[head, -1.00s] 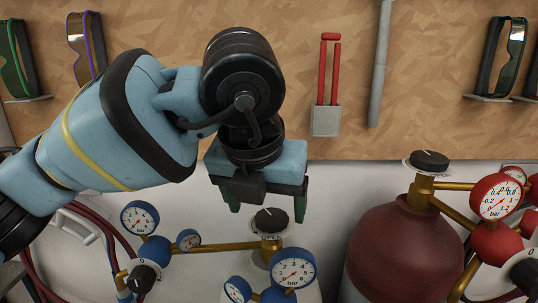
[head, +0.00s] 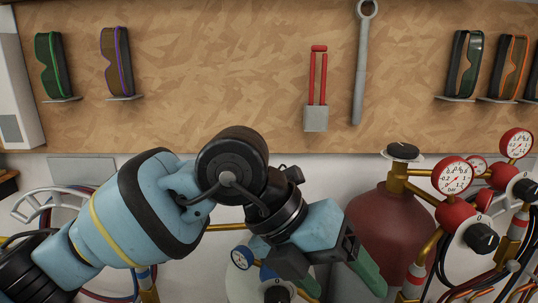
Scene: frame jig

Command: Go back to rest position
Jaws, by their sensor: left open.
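My left gripper (head: 340,277) is in the lower middle of the head view, on a blue arm that comes in from the left. Its green fingers are spread apart with nothing visible between them, and they point down and to the right. The gripper is in front of the white wall, left of the dark red gas cylinder (head: 385,232). My right gripper does not show.
Red regulator gauges (head: 452,176) and black knobs stand at the right, with hoses below. A wooden board (head: 230,80) behind holds safety glasses (head: 54,65), a red-handled tool (head: 317,90) and a grey wrench (head: 361,70).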

